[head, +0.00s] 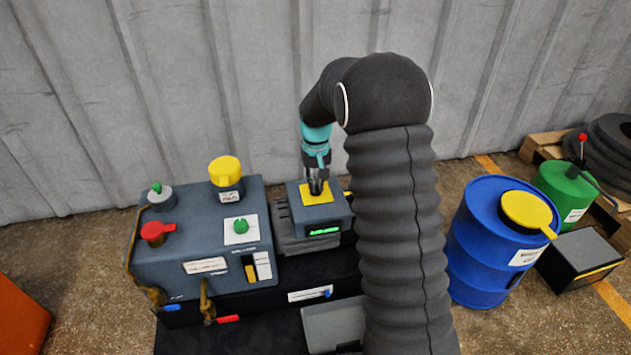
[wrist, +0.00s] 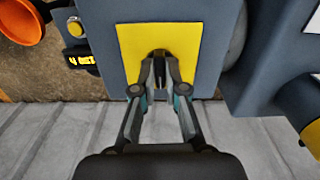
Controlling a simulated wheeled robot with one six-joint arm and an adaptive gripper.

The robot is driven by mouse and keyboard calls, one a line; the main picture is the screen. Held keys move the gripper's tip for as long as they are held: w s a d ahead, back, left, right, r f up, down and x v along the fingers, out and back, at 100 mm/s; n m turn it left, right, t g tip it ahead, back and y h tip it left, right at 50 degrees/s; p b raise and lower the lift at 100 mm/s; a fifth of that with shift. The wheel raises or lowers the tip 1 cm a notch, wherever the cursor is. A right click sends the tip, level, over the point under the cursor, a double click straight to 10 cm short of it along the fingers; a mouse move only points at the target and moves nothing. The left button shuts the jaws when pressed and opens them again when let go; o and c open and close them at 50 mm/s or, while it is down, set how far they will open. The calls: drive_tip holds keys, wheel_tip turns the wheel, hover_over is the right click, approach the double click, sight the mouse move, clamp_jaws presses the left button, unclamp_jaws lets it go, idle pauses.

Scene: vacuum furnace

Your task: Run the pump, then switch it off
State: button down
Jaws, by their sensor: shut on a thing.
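The pump appears to be the grey-blue box (head: 336,214) in the middle of the head view, with a yellow plate (head: 305,197) on top and a lit green display (head: 323,230) on its front. My gripper (head: 316,190) reaches down to the yellow plate. In the wrist view, my gripper (wrist: 160,86) is shut on a small dark switch at a dark opening in the yellow plate (wrist: 133,42). The fingers largely hide the switch, so its position cannot be told. A small dark display (wrist: 80,57) with yellow marks shows on the box's side.
A blue drum (head: 482,255) and a green canister (head: 560,196) stand right. A corrugated wall (head: 180,90) is behind.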

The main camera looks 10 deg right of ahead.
sight(316, 186)
drive_tip(key=n, duration=0.5)
drive_tip(key=shift+n+p, duration=0.3)
drive_tip(key=shift+p, duration=0.05)
idle(0.4)
drive_tip(key=c, duration=1.2)
unclamp_jaws()
wheel_tip(316, 186, up, 12)
